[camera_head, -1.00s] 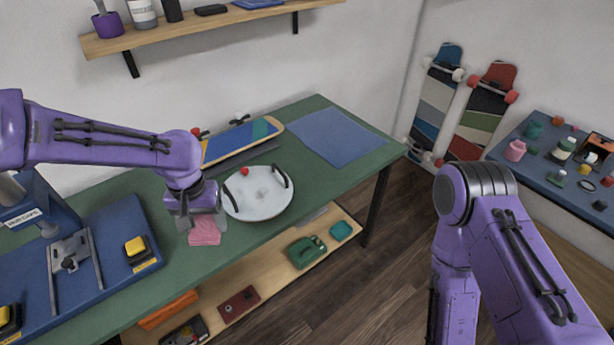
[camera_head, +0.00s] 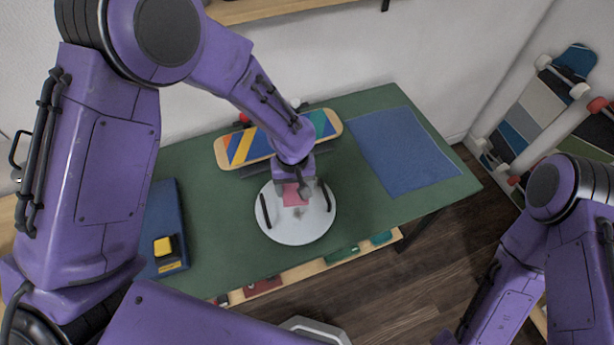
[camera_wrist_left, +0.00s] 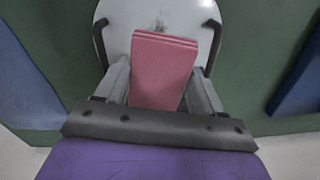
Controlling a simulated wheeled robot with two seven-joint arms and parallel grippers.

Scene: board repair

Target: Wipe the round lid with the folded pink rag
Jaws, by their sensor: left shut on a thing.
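The round lid (camera_head: 290,232) is white with two black handles and lies on the green bench. It also shows in the left wrist view (camera_wrist_left: 113,40), behind the rag. My left gripper (camera_head: 293,188) is over the far half of the lid, between the handles. It is shut on the folded pink rag (camera_head: 296,198), which fills the space between the fingers in the left wrist view (camera_wrist_left: 163,72). A small dark smudge shows on the lid just in front of the rag. I cannot tell whether the rag touches the lid. My right gripper is out of view.
A striped skateboard deck (camera_head: 236,150) lies behind the lid. A blue mat (camera_head: 405,155) is on the bench to the right. A blue base with a yellow button (camera_head: 163,246) is at the left. The green bench top (camera_head: 225,215) is clear left of the lid.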

